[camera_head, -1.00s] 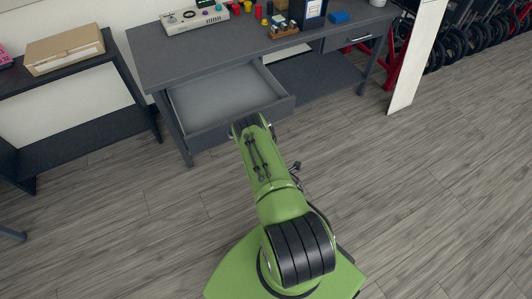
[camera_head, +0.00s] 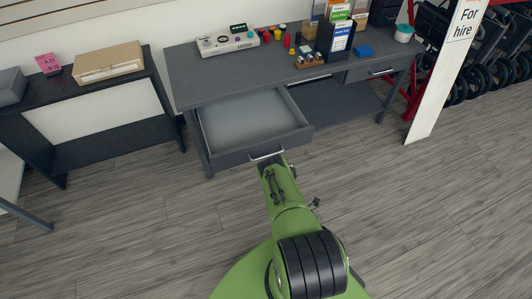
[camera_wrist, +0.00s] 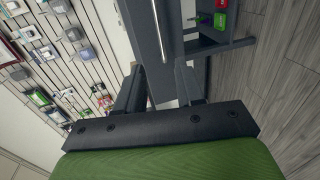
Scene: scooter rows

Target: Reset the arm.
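My green arm reaches toward the desk in the head view, its end just in front of the open drawer (camera_head: 250,119). The drawer is pulled out and looks empty; its metal handle (camera_head: 266,155) shows just above the arm's end. The fingers are hard to make out in the head view.
The grey desk (camera_head: 205,88) holds a control box (camera_head: 228,43), small coloured parts and a dark-blue binder (camera_head: 337,40). A black shelf (camera_head: 110,135) with a cardboard box (camera_head: 108,62) stands left. A white sign post (camera_head: 440,85) stands right, scooters behind. The floor on the right is clear.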

